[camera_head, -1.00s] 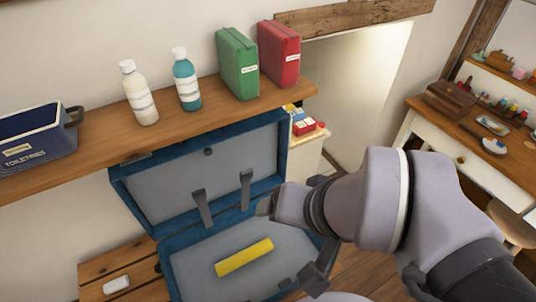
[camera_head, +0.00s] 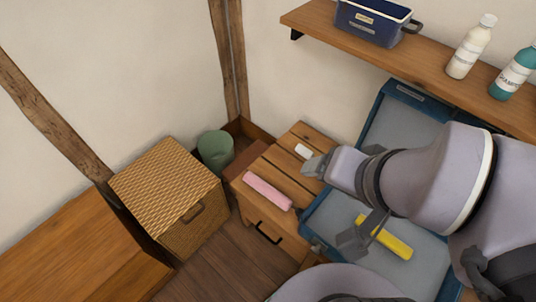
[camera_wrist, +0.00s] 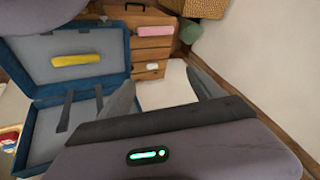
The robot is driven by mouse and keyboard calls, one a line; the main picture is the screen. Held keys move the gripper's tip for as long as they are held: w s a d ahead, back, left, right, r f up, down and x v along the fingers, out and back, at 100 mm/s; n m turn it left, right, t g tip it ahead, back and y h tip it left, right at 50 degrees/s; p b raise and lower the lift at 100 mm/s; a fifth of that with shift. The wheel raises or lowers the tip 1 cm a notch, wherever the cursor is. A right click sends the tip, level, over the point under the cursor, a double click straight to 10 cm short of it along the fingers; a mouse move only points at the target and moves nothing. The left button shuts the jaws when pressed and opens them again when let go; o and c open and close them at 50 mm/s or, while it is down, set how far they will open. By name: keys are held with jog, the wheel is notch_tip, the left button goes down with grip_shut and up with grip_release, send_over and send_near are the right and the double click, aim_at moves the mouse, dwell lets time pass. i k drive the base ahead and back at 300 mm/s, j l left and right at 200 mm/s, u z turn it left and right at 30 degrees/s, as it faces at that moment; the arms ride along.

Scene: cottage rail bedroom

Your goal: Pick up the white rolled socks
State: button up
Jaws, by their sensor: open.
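The white rolled socks (camera_head: 303,151) are a small white roll on top of a wooden drawer unit (camera_head: 288,160), beside the blue suitcase. They also show small in the wrist view (camera_wrist: 152,66), ahead of my fingers. My gripper (camera_head: 333,204) is open and empty, with its fingers spread. In the head view it overlaps the edge between the drawer unit and the suitcase, and one finger appears close to the socks. Its height above them is hard to tell. Nothing lies between the fingertips.
A pink roll (camera_head: 267,190) lies on the same drawer unit. A yellow roll (camera_head: 384,237) lies in the open blue suitcase (camera_head: 320,222). A wicker basket (camera_head: 165,190) and green bin (camera_head: 215,150) stand left. A wall shelf (camera_head: 330,37) holds a navy toiletries box (camera_head: 372,24) and bottles.

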aim_at(300, 149)
jog(key=i+j+z, duration=0.15)
jog(key=j+z, duration=0.2)
jog(key=i+j+z, duration=0.15)
jog(key=j+z, duration=0.5)
jog(key=j, duration=0.2)
jog(key=i+j+z, duration=0.1)
jog(key=j+z, duration=0.25)
jog(key=j, duration=0.1)
